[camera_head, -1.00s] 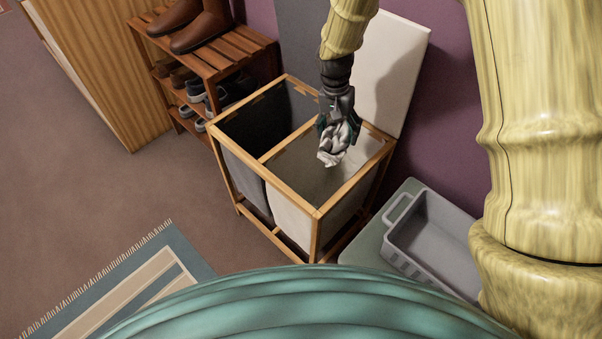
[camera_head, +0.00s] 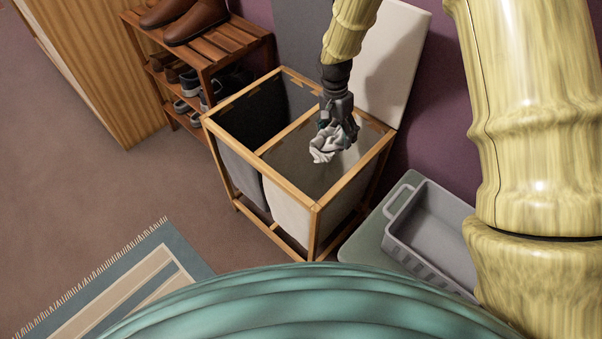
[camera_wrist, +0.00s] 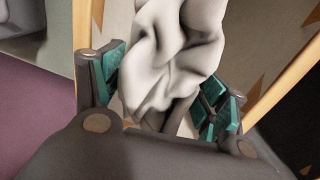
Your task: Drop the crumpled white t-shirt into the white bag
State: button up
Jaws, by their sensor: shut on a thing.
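The crumpled white t-shirt (camera_head: 327,143) hangs from my gripper (camera_head: 334,128), which is shut on it. In the head view, both are over the opening of the white bag (camera_head: 292,209), the right-hand bag of a two-part wooden-framed hamper. In the wrist view, the t-shirt (camera_wrist: 172,55) bulges between the teal-padded fingers of my gripper (camera_wrist: 160,95) and hides part of what lies beyond. How far the cloth reaches below the rim is hard to tell. The inside of the white bag shows a bare pale lining.
A dark bag (camera_head: 250,125) fills the hamper's left half, split off by a wooden bar (camera_head: 290,132). An open white lid (camera_head: 391,60) stands behind. A grey basket (camera_head: 432,237) sits on a green-topped surface at right. A wooden shoe rack (camera_head: 207,68) stands behind left.

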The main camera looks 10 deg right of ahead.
jog(key=shift+f+b, duration=0.5)
jog(key=shift+f, duration=0.45)
jog(key=o, duration=1.2)
jog(key=shift+c, duration=0.2)
jog(key=shift+r, duration=0.1)
jog(key=r, duration=0.4)
jog(key=w+r, duration=0.1)
jog(key=r, duration=0.3)
jog(key=a+r, duration=0.1)
jog(key=r, duration=0.3)
jog(key=shift+w+a, duration=0.1)
jog(key=shift+w, duration=0.2)
